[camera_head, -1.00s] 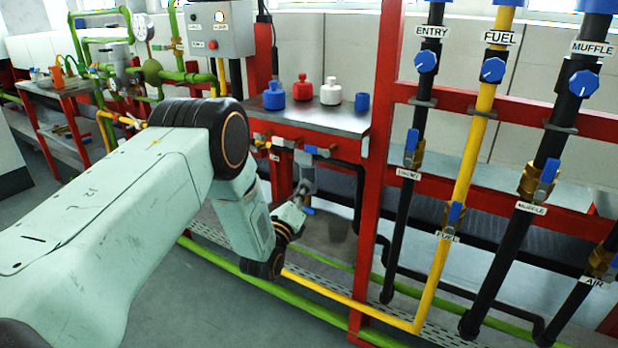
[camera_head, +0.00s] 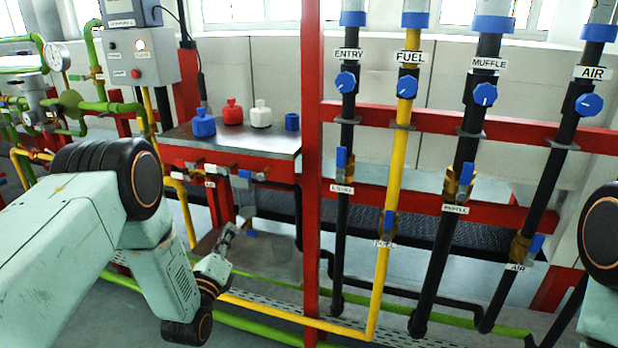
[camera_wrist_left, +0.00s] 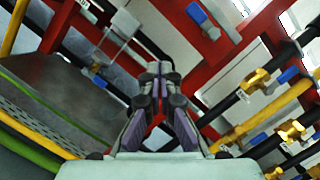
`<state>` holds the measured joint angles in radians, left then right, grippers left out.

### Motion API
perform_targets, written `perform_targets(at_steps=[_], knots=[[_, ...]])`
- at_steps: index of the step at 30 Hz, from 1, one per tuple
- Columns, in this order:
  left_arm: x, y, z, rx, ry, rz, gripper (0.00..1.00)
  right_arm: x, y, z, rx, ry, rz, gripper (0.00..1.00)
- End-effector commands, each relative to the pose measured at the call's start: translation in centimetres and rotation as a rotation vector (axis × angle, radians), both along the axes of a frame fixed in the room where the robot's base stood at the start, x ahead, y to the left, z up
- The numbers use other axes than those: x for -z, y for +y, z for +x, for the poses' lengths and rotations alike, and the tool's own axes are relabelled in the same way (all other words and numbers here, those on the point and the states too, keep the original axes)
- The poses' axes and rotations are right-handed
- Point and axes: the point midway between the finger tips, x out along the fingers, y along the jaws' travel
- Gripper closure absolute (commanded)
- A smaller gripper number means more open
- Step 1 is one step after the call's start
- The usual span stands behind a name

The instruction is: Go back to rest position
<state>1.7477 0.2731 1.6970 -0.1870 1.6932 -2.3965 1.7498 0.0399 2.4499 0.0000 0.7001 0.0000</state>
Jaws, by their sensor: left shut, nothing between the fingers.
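My left arm comes in from the left in the head view, and its gripper (camera_head: 228,234) hangs in front of the red frame, below the small table. In the left wrist view the fingers of my left gripper (camera_wrist_left: 160,75) are together, with nothing between them. Part of my right arm shows at the right edge of the head view, but its gripper is out of view.
Vertical pipes labelled ENTRY (camera_head: 343,220), FUEL (camera_head: 381,260), MUFFLE (camera_head: 441,250) and AIR (camera_head: 540,195) stand right of a red post (camera_head: 312,150). The metal table (camera_head: 270,143) holds blue, red and white bottles and a blue cup. A control box (camera_head: 138,55) stands left.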

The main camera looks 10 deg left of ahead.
Motion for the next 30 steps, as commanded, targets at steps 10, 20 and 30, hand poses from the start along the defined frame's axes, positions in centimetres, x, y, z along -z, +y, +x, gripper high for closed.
perform_targets(at_steps=[10,20,30], knots=[[3.6,0.0,-0.6,0.036,0.114,-0.492,1.00,0.0,0.0,0.0,0.000,0.000,0.000,0.60],[12.5,-2.2,-6.8,-0.141,0.400,-1.231,1.00,0.0,0.0,0.0,0.000,0.000,0.000,0.60],[20.2,-6.3,-20.2,-0.700,0.609,-1.882,1.00,0.0,0.0,0.0,0.000,0.000,0.000,0.60]])
